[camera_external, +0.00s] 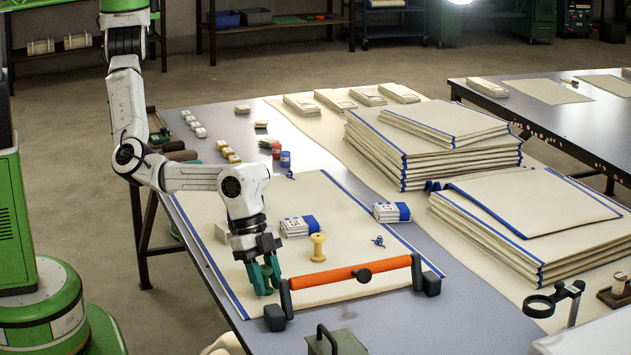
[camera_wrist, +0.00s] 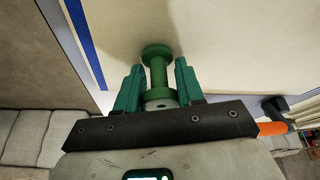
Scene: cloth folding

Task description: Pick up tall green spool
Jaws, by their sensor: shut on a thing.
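The tall green spool (camera_wrist: 158,70) shows in the wrist view between the two teal fingers of my gripper (camera_wrist: 159,66). It has wide round ends and a narrower shaft. My gripper is shut on it. In the external view my gripper (camera_external: 264,281) points down over the near left part of the blue-edged cream cloth (camera_external: 350,240). The spool is hard to tell from the teal fingers there. I cannot tell whether it touches the cloth.
An orange-handled roller bar (camera_external: 345,280) lies close to the right of my gripper. A yellow spool (camera_external: 317,247) stands on the cloth behind it, near a small wrapped stack (camera_external: 298,226). Folded cloth stacks (camera_external: 430,150) fill the right. Cloth between is mostly clear.

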